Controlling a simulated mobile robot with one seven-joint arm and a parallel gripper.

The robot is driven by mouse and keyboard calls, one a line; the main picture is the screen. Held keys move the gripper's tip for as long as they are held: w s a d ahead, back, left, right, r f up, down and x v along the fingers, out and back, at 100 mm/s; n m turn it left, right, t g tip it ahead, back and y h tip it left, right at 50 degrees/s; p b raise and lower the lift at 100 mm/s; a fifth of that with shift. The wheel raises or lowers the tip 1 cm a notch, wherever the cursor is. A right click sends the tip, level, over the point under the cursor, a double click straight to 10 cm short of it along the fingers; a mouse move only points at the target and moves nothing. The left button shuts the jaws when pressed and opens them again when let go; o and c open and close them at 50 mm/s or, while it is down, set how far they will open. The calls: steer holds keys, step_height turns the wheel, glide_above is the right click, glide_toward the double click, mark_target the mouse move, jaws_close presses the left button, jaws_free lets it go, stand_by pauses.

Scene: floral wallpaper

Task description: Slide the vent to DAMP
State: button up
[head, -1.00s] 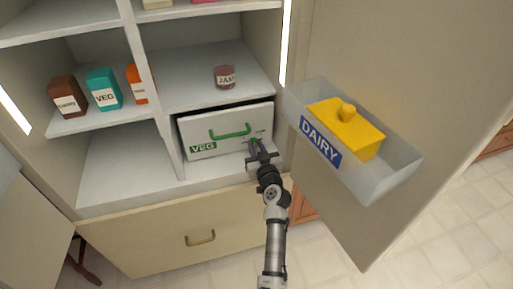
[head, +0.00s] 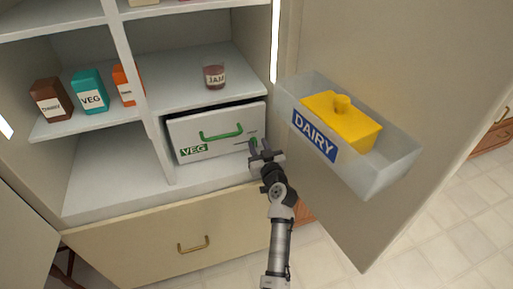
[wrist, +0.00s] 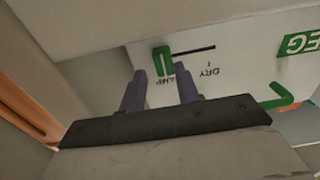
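The white drawer (head: 225,150) with a green handle (head: 221,134) and a VEG label (head: 194,150) sits in the lower right shelf bay. The vent's green slider (wrist: 162,62) is in the wrist view, at the left end of a dark slot (wrist: 195,50). The word DAMP (wrist: 160,81), partly covered by a finger, is beside that end; DRY (wrist: 208,75) is toward the other end. My gripper (head: 261,146) is in front of the drawer's right side. In the wrist view its two fingers (wrist: 160,72) are apart and empty, with the slider just beyond the tips.
The open door on the right carries a clear DAIRY bin (head: 388,175) holding a yellow butter dish (head: 340,122). A jam jar (head: 214,76) stands on the shelf above the drawer. Several cartons (head: 90,92) stand to the left. A lower drawer (head: 150,235) is shut.

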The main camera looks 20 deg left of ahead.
steer(key=shift+o, duration=0.9)
steer(key=shift+s, duration=0.2)
steer(key=b+v, duration=0.3)
steer(key=v, duration=1)
steer(key=shift+d+b, duration=0.25)
steer(key=shift+b, duration=0.05)
steer(key=shift+s, duration=0.15)
